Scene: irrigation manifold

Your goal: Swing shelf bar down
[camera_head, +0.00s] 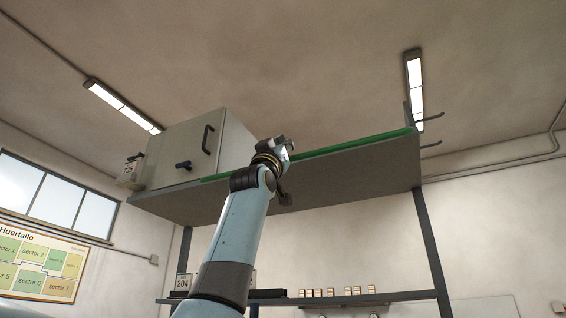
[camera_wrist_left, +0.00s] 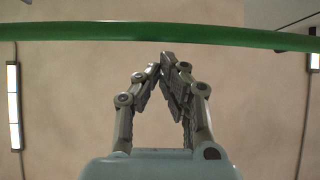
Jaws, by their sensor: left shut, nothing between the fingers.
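The green shelf bar (camera_head: 345,147) runs along the front edge of the high grey shelf (camera_head: 370,175), from near the cabinet to the right end. In the left wrist view the bar (camera_wrist_left: 110,32) crosses the top of the picture as a green strip. My left gripper (camera_head: 284,146) is raised at the shelf edge, in front of the bar's middle. In the left wrist view my left gripper (camera_wrist_left: 163,60) is shut and empty, its fingertips just below the bar in the picture. I cannot tell whether they touch it. My right gripper is not in view.
A grey cabinet (camera_head: 190,150) with dark handles stands on the shelf's left part. Metal hooks (camera_head: 430,118) stick out at the shelf's right end. A lower shelf (camera_head: 400,296) carries small boxes. A dark post (camera_head: 432,250) supports the right side.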

